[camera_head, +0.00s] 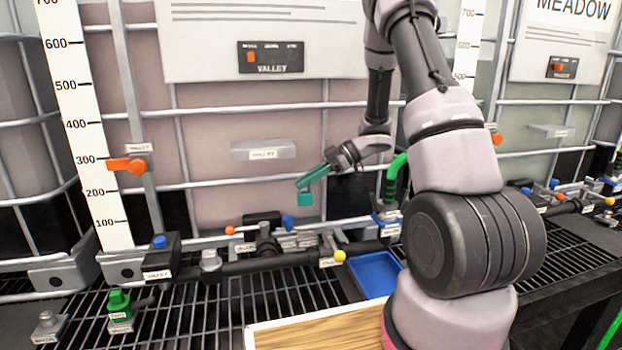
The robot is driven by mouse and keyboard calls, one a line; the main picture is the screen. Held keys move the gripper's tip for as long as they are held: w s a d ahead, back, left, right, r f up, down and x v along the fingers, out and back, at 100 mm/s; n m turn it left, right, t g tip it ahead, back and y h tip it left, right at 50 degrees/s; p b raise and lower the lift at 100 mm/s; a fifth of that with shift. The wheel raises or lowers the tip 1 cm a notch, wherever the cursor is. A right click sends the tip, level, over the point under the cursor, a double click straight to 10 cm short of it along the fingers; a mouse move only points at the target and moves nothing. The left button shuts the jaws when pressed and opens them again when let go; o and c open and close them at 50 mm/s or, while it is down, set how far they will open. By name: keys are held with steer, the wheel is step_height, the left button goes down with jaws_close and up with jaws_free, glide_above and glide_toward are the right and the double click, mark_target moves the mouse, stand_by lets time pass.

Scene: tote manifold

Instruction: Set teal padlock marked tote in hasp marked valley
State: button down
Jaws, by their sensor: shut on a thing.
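My gripper (317,177) reaches in from the right and points down and left in front of the tank marked VALLEY. Its long teal fingers are shut on a small teal padlock (306,199), which hangs below the fingertips, clear of the pipework. Any marking on the padlock is too small to read. Several labels on this tank and its fittings appear to read VALLEY, including one on a grey ledge (263,151) behind the gripper. I cannot tell for certain which fitting is the hasp.
A dark pipe (245,266) with knobs and valves runs below the padlock. An orange lever (128,166) is at the left. A green fitting (119,309) stands on the black grating. A blue tray (378,272) and a wooden board (330,332) lie near my arm.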

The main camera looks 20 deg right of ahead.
steer(key=shift+f, duration=6)
steer(key=c, duration=0.9)
jaws_free()
steer(key=shift+o, duration=0.2)
steer(key=shift+d, duration=0.15)
steer(key=v, duration=1)
steer(key=shift+d, duration=0.3)
steer(key=shift+r, duration=0.15)
